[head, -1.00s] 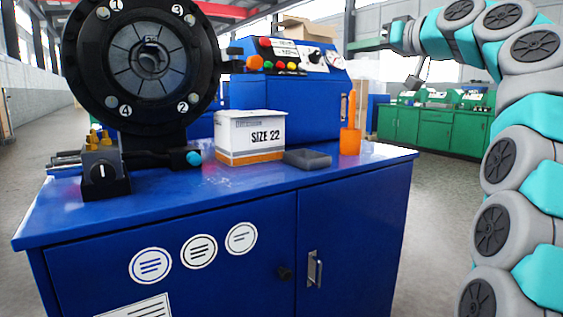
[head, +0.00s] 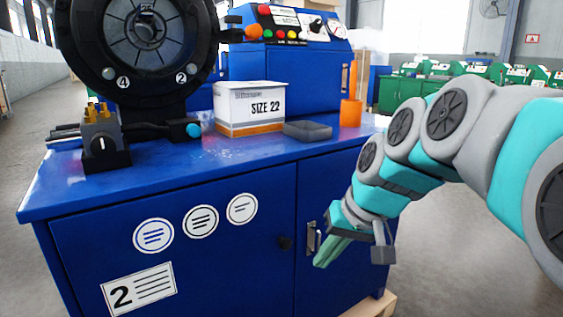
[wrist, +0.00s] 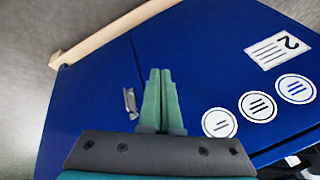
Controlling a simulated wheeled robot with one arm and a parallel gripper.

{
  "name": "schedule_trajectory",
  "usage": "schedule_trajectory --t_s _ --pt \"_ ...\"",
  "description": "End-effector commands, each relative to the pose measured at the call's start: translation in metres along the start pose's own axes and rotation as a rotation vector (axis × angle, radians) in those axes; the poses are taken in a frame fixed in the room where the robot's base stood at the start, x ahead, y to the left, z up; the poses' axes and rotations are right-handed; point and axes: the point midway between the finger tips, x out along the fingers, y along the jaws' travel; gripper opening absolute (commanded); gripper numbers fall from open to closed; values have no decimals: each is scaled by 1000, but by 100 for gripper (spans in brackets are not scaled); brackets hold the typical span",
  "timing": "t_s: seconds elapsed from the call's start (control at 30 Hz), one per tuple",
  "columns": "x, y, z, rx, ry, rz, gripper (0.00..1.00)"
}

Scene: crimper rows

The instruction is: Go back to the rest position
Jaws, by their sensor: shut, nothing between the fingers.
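My gripper (head: 318,262) is at the end of my arm, low in front of the right door of the blue cabinet (head: 190,290) in the head view. Its green fingers point down and left, and the tips appear close in front of the door. In the wrist view my gripper (wrist: 160,72) has both fingers together with nothing between them. The metal door handle (wrist: 130,103) shows left of the fingers there. I cannot tell how far the fingers are from the door.
On the cabinet top stand a black crimper head (head: 140,50), a SIZE 22 box (head: 250,108), a grey tray (head: 307,131) and an orange cup (head: 350,113). A wooden pallet edge (head: 372,304) shows at the cabinet's foot. Grey floor lies open at right, with green benches behind.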

Motion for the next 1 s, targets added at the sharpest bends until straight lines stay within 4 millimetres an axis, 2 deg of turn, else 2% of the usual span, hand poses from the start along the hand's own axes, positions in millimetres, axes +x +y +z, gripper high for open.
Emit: schedule_trajectory --t_s 0.03,0.3,0.4,0.5,0.6,0.67,1.0 --pt "10 6 29 10 -50 31 0" --pt "47 55 182 65 -306 209 0" --pt "52 72 228 79 -377 265 0" --pt "54 83 260 88 -428 303 0" --pt "55 89 278 94 -458 324 0" --pt "55 91 283 95 -464 331 0" --pt "55 92 284 95 -465 332 0"
